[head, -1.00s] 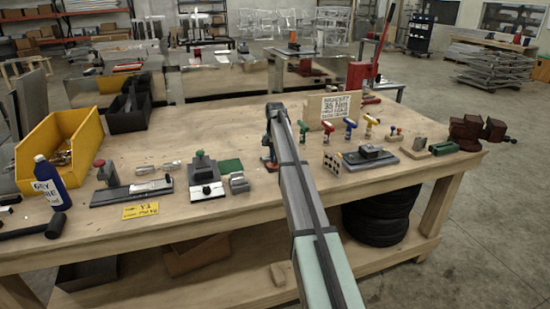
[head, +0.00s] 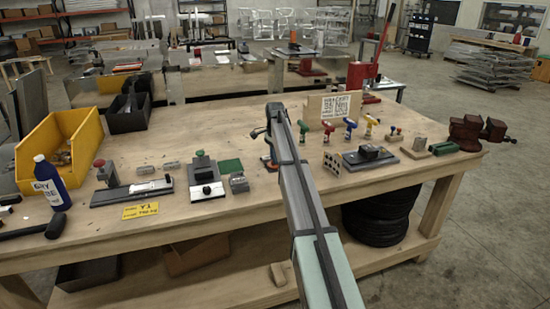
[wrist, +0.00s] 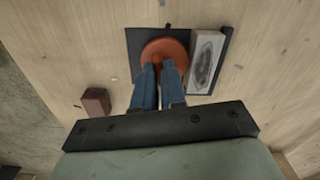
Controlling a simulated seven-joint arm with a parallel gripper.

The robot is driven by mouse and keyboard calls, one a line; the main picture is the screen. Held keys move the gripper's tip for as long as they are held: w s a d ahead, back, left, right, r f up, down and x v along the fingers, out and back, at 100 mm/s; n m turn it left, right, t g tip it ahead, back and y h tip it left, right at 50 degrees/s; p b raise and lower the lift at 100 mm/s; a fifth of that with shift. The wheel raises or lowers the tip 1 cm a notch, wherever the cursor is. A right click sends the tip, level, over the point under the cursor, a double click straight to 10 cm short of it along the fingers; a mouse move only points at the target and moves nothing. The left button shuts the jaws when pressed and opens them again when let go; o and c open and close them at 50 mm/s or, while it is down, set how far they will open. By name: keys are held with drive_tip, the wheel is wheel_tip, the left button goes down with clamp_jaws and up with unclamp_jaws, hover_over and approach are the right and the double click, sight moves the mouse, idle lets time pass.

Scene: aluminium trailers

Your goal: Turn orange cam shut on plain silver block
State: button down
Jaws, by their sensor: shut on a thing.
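The orange cam (wrist: 166,50) is a round disc on a dark base plate (wrist: 135,38) in the wrist view. A silver block (wrist: 207,58) with a dark oval mark on top lies just right of the cam, along a dark strip at the plate's right edge. The cam's edge is very close to the block; I cannot tell if they touch. My gripper (wrist: 159,74) has its blue fingers shut on the near part of the cam.
A reddish-brown block (wrist: 95,102) lies on the wood left of the fixture in the wrist view. In the head view a green-knobbed fixture (head: 203,172) stands left of my arm, and a dotted card (head: 332,164) and several coloured-handled tools stand right.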

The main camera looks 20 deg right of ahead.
drive_tip(key=shift+m, duration=0.5)
drive_tip(key=c, duration=1.2)
unclamp_jaws()
wheel_tip(320, 180, up, 14)
drive_tip(key=shift+d+f, duration=0.1)
drive_tip(key=shift+f, duration=0.05)
